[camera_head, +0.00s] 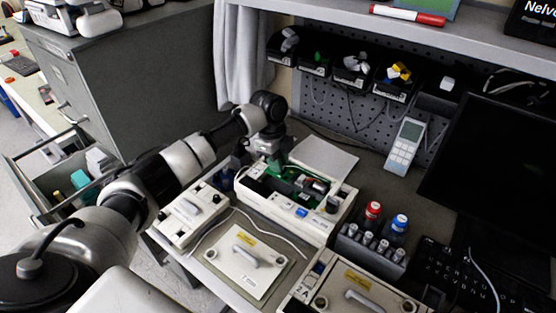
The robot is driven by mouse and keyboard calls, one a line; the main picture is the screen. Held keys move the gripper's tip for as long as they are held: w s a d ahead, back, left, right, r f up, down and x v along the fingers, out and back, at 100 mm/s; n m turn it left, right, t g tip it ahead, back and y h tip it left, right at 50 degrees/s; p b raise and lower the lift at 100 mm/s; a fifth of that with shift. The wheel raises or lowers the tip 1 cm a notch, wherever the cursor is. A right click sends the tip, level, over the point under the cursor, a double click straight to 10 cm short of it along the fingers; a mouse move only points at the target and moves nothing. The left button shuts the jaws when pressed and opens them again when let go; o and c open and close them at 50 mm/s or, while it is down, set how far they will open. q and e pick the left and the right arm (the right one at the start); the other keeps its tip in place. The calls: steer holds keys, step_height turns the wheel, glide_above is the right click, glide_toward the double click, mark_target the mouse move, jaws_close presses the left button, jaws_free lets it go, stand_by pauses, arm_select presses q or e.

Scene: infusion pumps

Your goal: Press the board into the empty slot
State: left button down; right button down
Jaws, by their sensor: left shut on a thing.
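My left gripper (268,154) reaches in from the left and points down over the back left part of an open white infusion pump (310,224). It is shut on a small green board (278,160), which stands upright at the pump's opening. The gripper hides part of the board, and I cannot tell how deep its lower edge sits. More green circuitry (306,184) shows inside the open housing. The slot itself is hidden. My right gripper is not in view.
A white cover with a handle (246,258) lies in front of the pump, and a smaller white unit (192,216) lies left of it. A grey rack (372,250) with red and blue capped items stands at right. A dark monitor (495,170) stands farther right.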

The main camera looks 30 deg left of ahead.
mark_target(280, 188)
arm_select(q)
steer(key=shift+f+b, duration=0.35)
steer(key=shift+f, duration=0.05)
step_height(280, 188, down, 3)
steer(key=b, duration=0.2)
steer(key=shift+a+b, duration=0.1)
steer(key=shift+b, duration=0.3)
steer(key=shift+w+f, duration=0.1)
steer(key=shift+f, duration=0.75)
steer(key=shift+f, duration=0.75)
steer(key=c, duration=0.9)
jaws_free()
steer(key=shift+c, duration=0.2)
